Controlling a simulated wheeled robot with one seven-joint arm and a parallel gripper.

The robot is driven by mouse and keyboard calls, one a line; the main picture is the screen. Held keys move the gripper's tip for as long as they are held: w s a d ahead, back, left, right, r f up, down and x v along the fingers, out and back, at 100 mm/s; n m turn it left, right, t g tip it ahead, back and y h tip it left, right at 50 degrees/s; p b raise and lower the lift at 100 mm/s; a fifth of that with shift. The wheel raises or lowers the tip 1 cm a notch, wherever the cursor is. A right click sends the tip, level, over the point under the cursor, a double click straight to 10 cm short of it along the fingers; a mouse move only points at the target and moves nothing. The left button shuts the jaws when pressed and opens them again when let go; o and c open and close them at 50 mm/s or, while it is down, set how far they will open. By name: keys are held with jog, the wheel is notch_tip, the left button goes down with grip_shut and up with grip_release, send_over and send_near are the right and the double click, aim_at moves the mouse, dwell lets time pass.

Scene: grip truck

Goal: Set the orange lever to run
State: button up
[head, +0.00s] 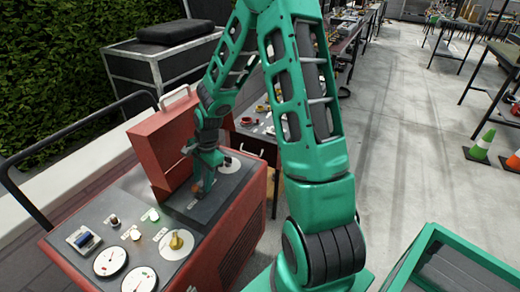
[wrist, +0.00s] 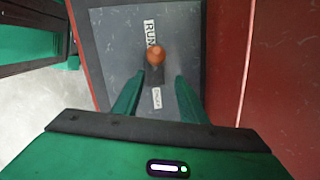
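The orange lever (wrist: 156,54) has a round orange knob on a short dark stem and stands on a grey panel (wrist: 113,50). In the wrist view the knob lies just below the RUN label (wrist: 150,33); a second, hard-to-read label (wrist: 157,97) lies nearer my gripper. I cannot tell exactly which setting the lever is in. My gripper (wrist: 159,78) is open, its two green fingers apart, with the stem between the fingertips in the picture and the knob just beyond them. In the head view my gripper (head: 203,186) is low over the panel and mostly hides the lever.
The red machine (head: 235,235) has an upright red lid (head: 160,138) beside my gripper. Its top carries gauges (head: 110,261), a yellow knob (head: 176,242) and a blue switch (head: 83,239). A black rail (head: 75,132) runs along the left. Open floor (head: 415,140) lies to the right.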

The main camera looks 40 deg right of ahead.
jog(key=shift+w+d+f+g+y, duration=0.2)
jog(key=shift+d+y, duration=0.15)
jog(key=shift+y, duration=0.35)
jog(key=shift+w+d+f+g+y, duration=0.1)
jog(key=shift+d+g+y, duration=0.15)
jog(key=shift+y, duration=0.45)
jog(key=v, duration=1.1)
jog(key=s+d+r+n+h, duration=0.2)
jog(key=s+r, duration=0.3)
jog(key=s, duration=0.5)
jog(key=s+d+r+n+h, duration=0.2)
jog(key=s+r+n, duration=0.2)
jog(key=s, duration=0.5)
jog(key=shift+s+d+r+n+g+h, duration=0.3)
jog(key=shift+s+r+g, duration=0.05)
jog(key=shift+r, duration=0.15)
jog(key=s+r+n, duration=0.1)
jog(key=s+n, duration=0.2)
jog(key=s, duration=0.9)
jog(key=shift+a+r+n, duration=0.25)
jog(key=shift+r+n, duration=0.05)
jog(key=shift+r, duration=0.05)
